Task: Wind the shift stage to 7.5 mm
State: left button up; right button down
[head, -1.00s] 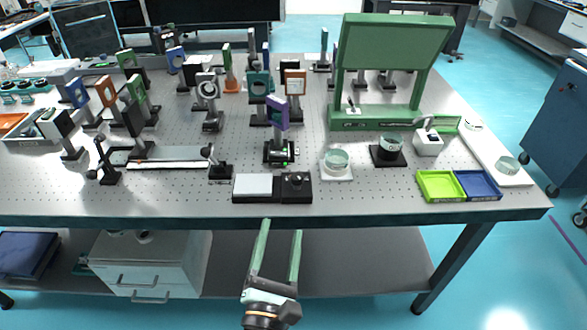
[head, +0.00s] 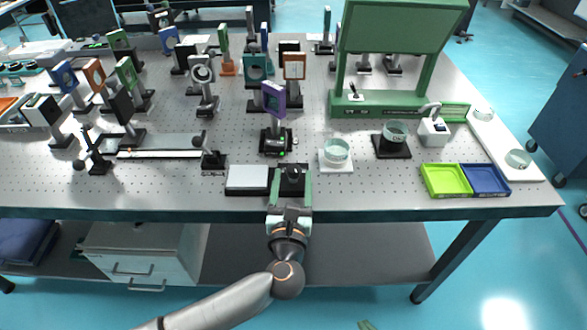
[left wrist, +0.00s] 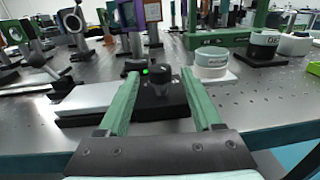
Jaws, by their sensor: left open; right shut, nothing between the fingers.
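The purple-framed optic (head: 273,98) stands on a small black stage (head: 276,141) with a lit green dot, behind the control box. The low black box (head: 291,187) at the table's front edge bears a dark round knob (head: 291,173), with a pale flat panel (head: 247,178) on its left. My left gripper (head: 290,182) is open, its green fingers on either side of the box and knob. In the left wrist view the knob (left wrist: 160,80) stands between the fingers; contact cannot be told. No reading is legible. Only a fingertip of my right gripper (head: 366,324) shows at the bottom edge.
A long rail (head: 160,154) lies left of the panel. A glass dish on a white pad (head: 336,155) stands right of the box. Green (head: 446,180) and blue (head: 484,179) trays lie further right. Several mounted optics fill the table behind. A green frame (head: 400,108) stands at the back right.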

aim_at(293, 176)
pick_arm(q)
jog(key=shift+w+d, duration=0.15)
jog(key=shift+w, duration=1.35)
grip_shut()
